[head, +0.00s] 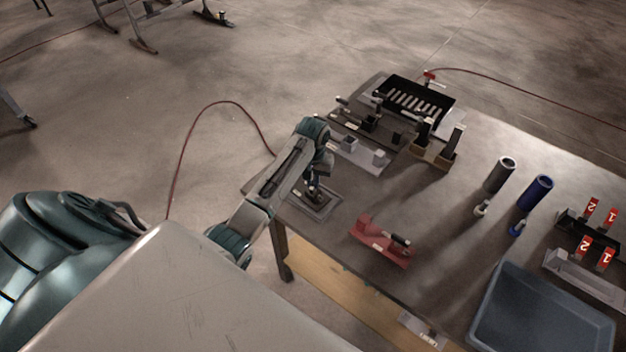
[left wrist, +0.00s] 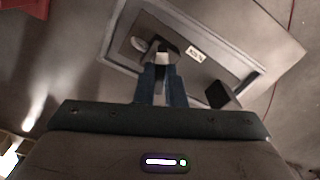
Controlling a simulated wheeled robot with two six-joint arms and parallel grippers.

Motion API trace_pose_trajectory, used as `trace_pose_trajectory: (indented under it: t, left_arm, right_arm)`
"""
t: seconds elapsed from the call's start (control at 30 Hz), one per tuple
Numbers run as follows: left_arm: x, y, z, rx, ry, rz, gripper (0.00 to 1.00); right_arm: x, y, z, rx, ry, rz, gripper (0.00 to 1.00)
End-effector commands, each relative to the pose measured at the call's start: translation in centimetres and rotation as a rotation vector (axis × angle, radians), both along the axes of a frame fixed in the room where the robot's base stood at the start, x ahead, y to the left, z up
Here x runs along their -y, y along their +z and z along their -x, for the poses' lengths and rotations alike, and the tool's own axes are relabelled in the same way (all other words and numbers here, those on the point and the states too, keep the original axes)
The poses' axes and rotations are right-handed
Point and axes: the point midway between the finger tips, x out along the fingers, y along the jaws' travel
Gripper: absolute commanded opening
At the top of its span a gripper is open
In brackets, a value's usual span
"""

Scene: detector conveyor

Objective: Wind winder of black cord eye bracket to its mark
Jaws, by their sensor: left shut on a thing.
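My left gripper (head: 314,192) reaches down over a grey framed plate (head: 322,213) at the table's near left corner. In the left wrist view its two fingers (left wrist: 162,62) are shut on a small dark winder part (left wrist: 164,45) with a pale top. The plate (left wrist: 232,60) there carries a white label (left wrist: 195,54), a round spot left of the fingers and a dark block (left wrist: 218,95) to the right. I cannot make out the cord, the eye bracket or a mark clearly; the gripper hides part of them. My right gripper is not in view.
A red fixture (head: 382,240) stands right of the plate. Grey blocks (head: 350,143) and a black slotted tray (head: 414,98) are behind. Grey (head: 500,175) and blue (head: 536,192) cylinders, red-tagged parts (head: 590,230) and a blue-grey bin (head: 540,315) are at the right. The table's middle is clear.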

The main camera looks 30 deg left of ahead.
Motion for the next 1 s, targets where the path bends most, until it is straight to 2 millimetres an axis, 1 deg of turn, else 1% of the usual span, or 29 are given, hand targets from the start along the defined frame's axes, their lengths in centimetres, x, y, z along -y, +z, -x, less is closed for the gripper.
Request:
trace_pose_trajectory:
  t: [1.0]
  left_arm:
    - [0.01, 0.05, -0.03, 0.001, -0.041, 0.000, 0.00]
  right_arm:
    - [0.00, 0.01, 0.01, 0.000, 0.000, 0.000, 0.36]
